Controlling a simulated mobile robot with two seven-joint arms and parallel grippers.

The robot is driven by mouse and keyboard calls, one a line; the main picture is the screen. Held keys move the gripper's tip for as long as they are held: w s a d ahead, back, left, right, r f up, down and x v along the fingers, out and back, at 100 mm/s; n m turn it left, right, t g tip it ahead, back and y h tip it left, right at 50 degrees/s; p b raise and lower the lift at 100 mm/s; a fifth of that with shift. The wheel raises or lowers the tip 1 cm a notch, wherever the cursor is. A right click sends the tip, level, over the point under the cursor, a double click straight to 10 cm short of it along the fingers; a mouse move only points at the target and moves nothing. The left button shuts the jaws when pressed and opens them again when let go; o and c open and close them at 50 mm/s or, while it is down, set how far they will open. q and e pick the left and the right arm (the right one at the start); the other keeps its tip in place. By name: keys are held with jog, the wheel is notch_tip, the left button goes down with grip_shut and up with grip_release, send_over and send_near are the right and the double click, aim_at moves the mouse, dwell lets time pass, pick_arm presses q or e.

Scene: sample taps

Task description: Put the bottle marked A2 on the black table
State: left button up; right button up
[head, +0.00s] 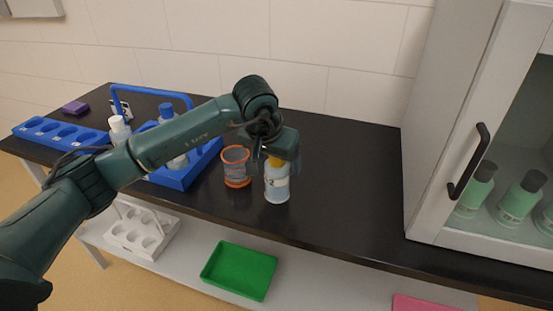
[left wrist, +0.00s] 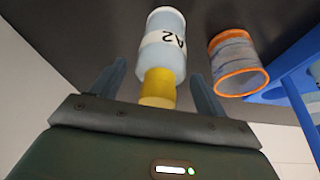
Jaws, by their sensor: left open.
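The bottle marked A2 (head: 277,184) is pale blue with a yellow cap and a white label. It stands upright on the black table (head: 345,185), and its A2 marking reads clearly in the left wrist view (left wrist: 163,48). My left gripper (head: 276,161) is over the bottle from above, with its fingers apart on either side of the cap. In the left wrist view a gap shows between each finger and the bottle. My right gripper is in neither view.
An orange-rimmed clear beaker (head: 236,167) stands close left of the bottle. A blue carrier (head: 181,178) holds bottles further left, beside a blue rack (head: 62,133). A white cabinet (head: 425,150) stands at the right. The table between bottle and cabinet is clear.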

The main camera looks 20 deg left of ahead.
pick_arm(q)
jog(key=d+v, duration=0.1)
jog(key=v, duration=1)
jog(key=s+d+f+n+g+h, duration=0.3)
jog(key=s+d+h, duration=0.3)
jog(key=d, duration=0.2)
jog(key=s+d+f+n+g+h, duration=0.3)
jog(key=s+d+h, duration=0.25)
jog(key=d, duration=0.25)
notch_tip(320, 180, up, 5)
jog(key=s+d+n+t+h, duration=0.25)
jog(key=n+h, duration=0.75)
jog(key=n, duration=0.6)
jog(key=w+a+f+n+t+y, duration=0.2)
jog(key=a+f+n+t+y, duration=0.2)
jog(key=n+t, duration=0.75)
jog(key=w+a+f+n+t+y, duration=0.2)
jog(key=a+f+n+t+y, duration=0.25)
jog(key=n, duration=1.35)
jog(key=s+a+f+n+g+y, duration=0.2)
jog(key=s+a+f+n+y, duration=0.1)
jog(key=f+n, duration=0.7)
jog(key=s+a+f+n+g+y, duration=0.3)
jog(key=s+f+n+y, duration=0.3)
jog(key=f+n, duration=0.3)
jog(key=shift+s+a+f+n+b, duration=0.3)
jog(key=shift+s+a+f+n, duration=0.1)
jog(key=shift+s+f, duration=0.4)
